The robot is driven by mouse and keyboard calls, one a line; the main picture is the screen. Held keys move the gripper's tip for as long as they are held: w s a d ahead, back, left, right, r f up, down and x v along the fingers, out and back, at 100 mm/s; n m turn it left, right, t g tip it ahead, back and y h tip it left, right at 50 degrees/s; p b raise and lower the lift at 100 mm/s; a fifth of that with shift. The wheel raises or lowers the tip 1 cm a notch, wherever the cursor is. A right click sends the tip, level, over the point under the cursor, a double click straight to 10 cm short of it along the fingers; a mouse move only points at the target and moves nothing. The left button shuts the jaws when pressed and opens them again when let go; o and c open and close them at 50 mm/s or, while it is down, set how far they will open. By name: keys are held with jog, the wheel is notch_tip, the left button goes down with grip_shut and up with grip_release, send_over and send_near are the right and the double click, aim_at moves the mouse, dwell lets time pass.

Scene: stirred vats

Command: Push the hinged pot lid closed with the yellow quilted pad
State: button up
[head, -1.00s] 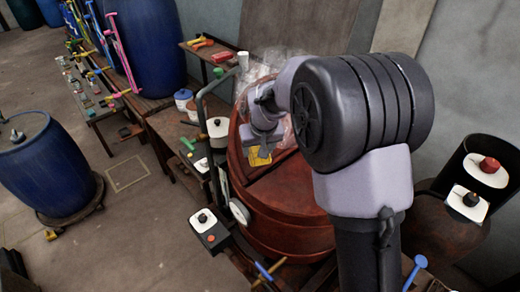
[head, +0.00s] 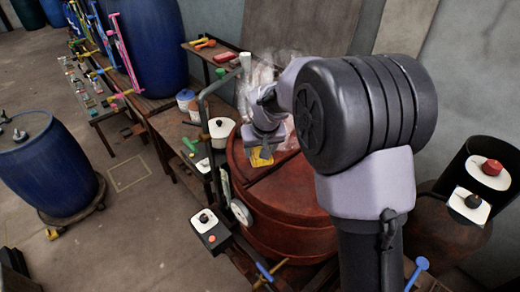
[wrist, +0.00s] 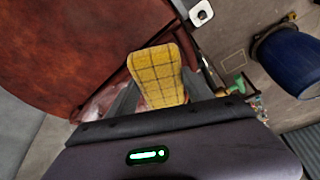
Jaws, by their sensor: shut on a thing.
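The yellow quilted pad (wrist: 160,75) is between the fingers of my gripper (wrist: 160,104), which is shut on it. In the head view my gripper (head: 264,146) points down with the pad (head: 261,158) at its tip, over the red-brown pot (head: 290,230). The pot's lid (head: 285,185) lies level or nearly so on top, with a straight seam beside the pad. In the wrist view the reddish lid surface (wrist: 70,50) is left of the pad. I cannot tell whether the pad touches the lid. My arm hides the pot's right side.
A dark upright pipe (head: 207,130) and a dial gauge (head: 241,213) stand at the pot's left. A switch box (head: 210,232) is in front of it. A blue barrel (head: 48,165) stands on the left floor. Hazy steam (head: 262,78) shows behind my gripper.

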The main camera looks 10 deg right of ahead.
dwell(0.4)
jog(key=s+a+r+p, duration=0.1)
jog(key=s+a+r, duration=0.2)
jog(key=a+r, duration=0.2)
jog(key=shift+s, duration=0.25)
dwell(0.4)
